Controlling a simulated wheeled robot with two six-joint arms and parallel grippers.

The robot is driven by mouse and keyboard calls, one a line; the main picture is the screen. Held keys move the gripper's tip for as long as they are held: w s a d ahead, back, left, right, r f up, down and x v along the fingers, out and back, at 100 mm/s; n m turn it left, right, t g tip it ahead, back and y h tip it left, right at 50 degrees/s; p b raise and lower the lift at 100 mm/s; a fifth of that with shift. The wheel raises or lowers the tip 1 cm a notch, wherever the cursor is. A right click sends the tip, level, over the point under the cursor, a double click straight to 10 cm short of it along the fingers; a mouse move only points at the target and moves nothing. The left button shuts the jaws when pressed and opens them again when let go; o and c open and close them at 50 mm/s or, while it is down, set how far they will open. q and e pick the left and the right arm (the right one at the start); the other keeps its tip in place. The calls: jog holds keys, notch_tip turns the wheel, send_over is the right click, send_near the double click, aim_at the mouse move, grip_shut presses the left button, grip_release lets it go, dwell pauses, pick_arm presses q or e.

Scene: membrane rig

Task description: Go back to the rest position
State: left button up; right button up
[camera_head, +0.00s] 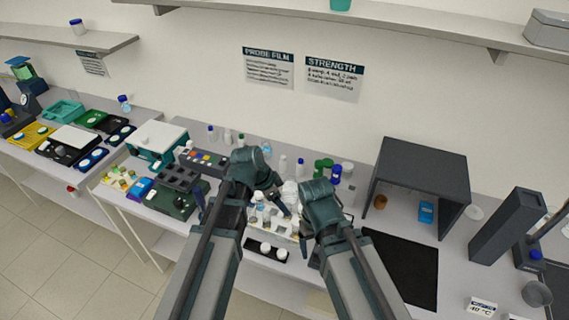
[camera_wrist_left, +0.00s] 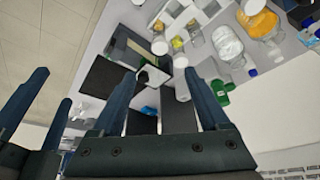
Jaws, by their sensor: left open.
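My left gripper (camera_head: 250,168) is over the middle of the bench in the head view, near the tray of bottles. In the left wrist view its two dark blue fingers (camera_wrist_left: 160,76) stand apart with nothing held between them. My right gripper (camera_head: 318,205) is close beside it on the right, over the same part of the bench. Its fingertips are mostly hidden in the head view. More dark fingers stand at the left edge of the left wrist view. I cannot tell whether the right gripper is open or shut.
White-capped bottles (camera_head: 262,212) stand under and between my grippers, with green-capped bottles (camera_head: 322,168) behind. A dark open-fronted box (camera_head: 425,165) and a black mat (camera_head: 405,262) lie to the right. A dark green case (camera_head: 172,203) is at left. Wall shelves (camera_head: 400,22) hang above.

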pick_arm(q)
jog(key=s+f+n+g+y+b, duration=0.2)
jog(key=s+f+n+y+b, duration=0.3)
jog(key=s+f+b, duration=0.9)
notch_tip(320, 180, down, 3)
jog(key=n+b, duration=0.1)
jog(key=n, duration=0.2)
jog(key=shift+a+f+n+b, duration=0.2)
jog(key=shift+a+n+b, duration=0.2)
